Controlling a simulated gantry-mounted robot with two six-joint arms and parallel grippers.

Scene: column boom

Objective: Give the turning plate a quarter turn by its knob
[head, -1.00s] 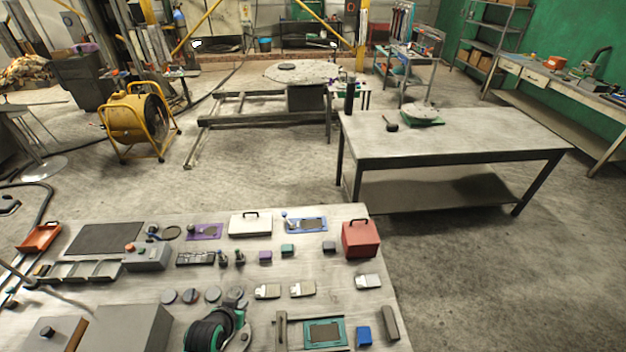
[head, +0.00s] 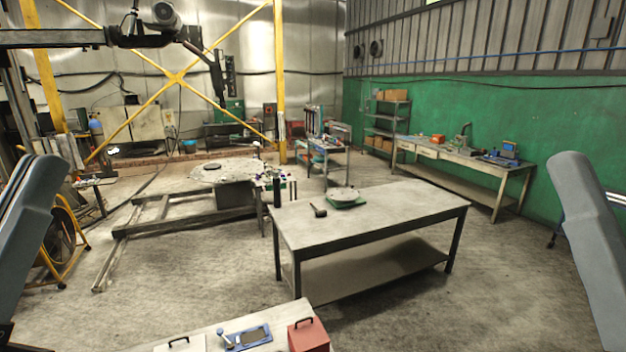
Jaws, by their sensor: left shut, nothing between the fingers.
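The turning plate (head: 343,193) looks like the pale round disc on a low green base (head: 347,204). It lies on the grey metal table (head: 385,215) in the middle distance. Its knob is too small to make out for certain. My left gripper (head: 8,338) shows only as a dark part at the bottom left corner, mostly cut off by the frame. It is shut and empty, far from the plate. My right gripper is out of the picture; only a grey-blue link of my right arm shows at the right edge.
A near bench (head: 216,335) holds a red box (head: 309,336) and a blue-framed item (head: 247,337).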

